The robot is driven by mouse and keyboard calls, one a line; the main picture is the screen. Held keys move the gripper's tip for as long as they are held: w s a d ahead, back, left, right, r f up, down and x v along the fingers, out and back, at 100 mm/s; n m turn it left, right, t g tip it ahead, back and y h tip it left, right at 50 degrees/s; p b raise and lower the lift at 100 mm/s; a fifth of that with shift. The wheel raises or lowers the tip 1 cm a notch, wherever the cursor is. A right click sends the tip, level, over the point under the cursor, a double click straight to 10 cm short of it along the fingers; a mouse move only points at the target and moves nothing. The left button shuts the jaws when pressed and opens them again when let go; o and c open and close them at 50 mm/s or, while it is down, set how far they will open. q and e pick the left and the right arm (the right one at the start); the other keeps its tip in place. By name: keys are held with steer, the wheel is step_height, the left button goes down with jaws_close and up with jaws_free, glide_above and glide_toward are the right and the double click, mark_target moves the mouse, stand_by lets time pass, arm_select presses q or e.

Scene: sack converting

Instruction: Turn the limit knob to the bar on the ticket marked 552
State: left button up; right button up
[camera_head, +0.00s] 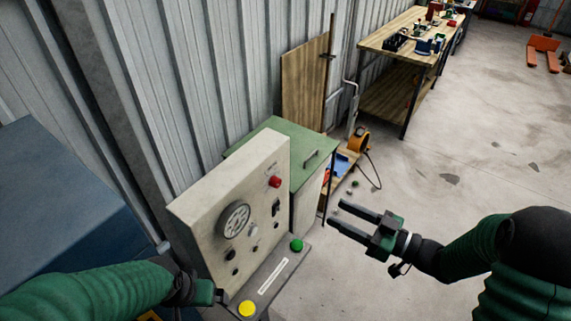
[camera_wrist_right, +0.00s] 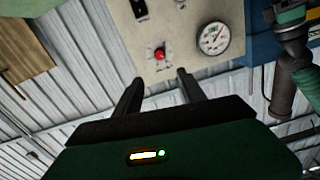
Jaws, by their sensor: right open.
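A beige control panel (camera_head: 190,213) stands at the centre left with a round gauge (camera_head: 235,220), a red button (camera_head: 275,181), a black switch (camera_head: 276,207) and several small knobs, including a dark one (camera_head: 231,254). I cannot tell which is the limit knob. No ticket marked 552 is readable. My right gripper (camera_head: 336,213) is open and empty, in the air to the right of the panel and apart from it. In the right wrist view, the panel's red button (camera_wrist_right: 158,54) and gauge (camera_wrist_right: 214,38) appear beyond its fingers (camera_wrist_right: 159,78). My left gripper (camera_head: 221,296) is near the panel's lower left; its jaws are unclear.
A sloping ledge below the panel carries a green button (camera_head: 296,245), a yellow button (camera_head: 247,309) and a pale strip (camera_head: 279,276). A green-topped cabinet (camera_head: 283,143) stands behind. A blue box (camera_head: 65,200) is at left. Open floor (camera_head: 440,165) lies right.

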mark_target(279, 184)
steer(key=p+x, duration=0.5)
steer(key=x, duration=1.1)
steer(key=shift+w+a+f, duration=0.1)
steer(key=shift+w, duration=0.05)
steer(key=shift+w+a+f, duration=0.1)
steer(key=shift+w+a, duration=0.15)
steer(key=shift+a, duration=0.05)
steer(key=shift+d, duration=0.1)
